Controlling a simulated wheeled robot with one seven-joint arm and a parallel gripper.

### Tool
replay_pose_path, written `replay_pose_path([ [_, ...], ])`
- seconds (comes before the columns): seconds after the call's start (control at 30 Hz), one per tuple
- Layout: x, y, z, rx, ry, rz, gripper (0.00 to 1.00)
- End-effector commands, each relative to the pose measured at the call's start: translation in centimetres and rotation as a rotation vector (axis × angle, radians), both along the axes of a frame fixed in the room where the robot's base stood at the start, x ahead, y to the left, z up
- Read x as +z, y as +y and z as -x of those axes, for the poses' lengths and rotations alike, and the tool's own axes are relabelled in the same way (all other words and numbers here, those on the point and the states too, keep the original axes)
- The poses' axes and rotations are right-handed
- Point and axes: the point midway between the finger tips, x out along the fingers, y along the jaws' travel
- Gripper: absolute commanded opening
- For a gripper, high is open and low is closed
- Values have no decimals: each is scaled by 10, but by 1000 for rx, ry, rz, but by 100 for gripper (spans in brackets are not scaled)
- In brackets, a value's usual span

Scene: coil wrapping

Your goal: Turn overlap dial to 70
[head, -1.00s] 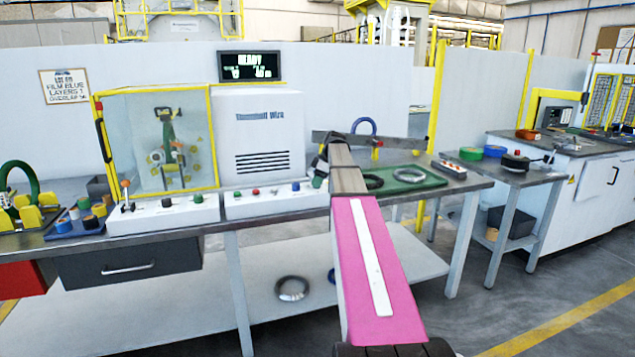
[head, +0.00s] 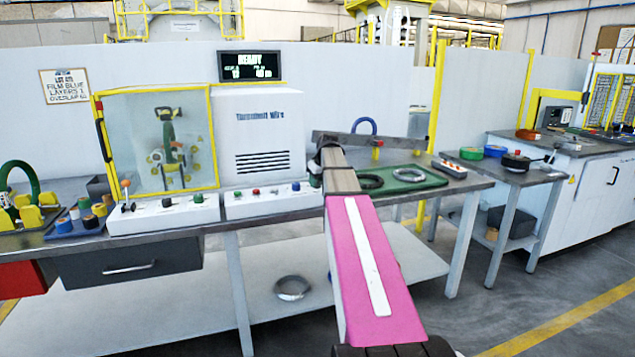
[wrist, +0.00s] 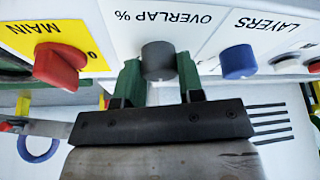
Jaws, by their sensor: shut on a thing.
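In the wrist view, the overlap dial (wrist: 158,57) is a dark grey round knob under an upside-down "OVERLAP %" label. My gripper (wrist: 160,74) has one green finger on each side of the knob and is shut on it. No dial scale or pointer mark is readable, so its setting cannot be told from the knob. In the head view, my gripper (head: 317,174) is at the right end of the machine's front panel, and the dial is not clearly visible there. The display (head: 251,67) shows READY with small, blurred values below.
In the wrist view, a red MAIN knob (wrist: 58,66) and a blue LAYERS knob (wrist: 238,62) flank the dial.

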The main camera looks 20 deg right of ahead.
Motion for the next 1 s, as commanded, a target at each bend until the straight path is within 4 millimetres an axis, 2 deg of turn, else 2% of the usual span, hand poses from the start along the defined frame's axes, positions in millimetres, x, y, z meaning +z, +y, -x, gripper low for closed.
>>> replay_pose_path([
  [1.0, 0, 4, -1, -947, 1, 1, 12],
])
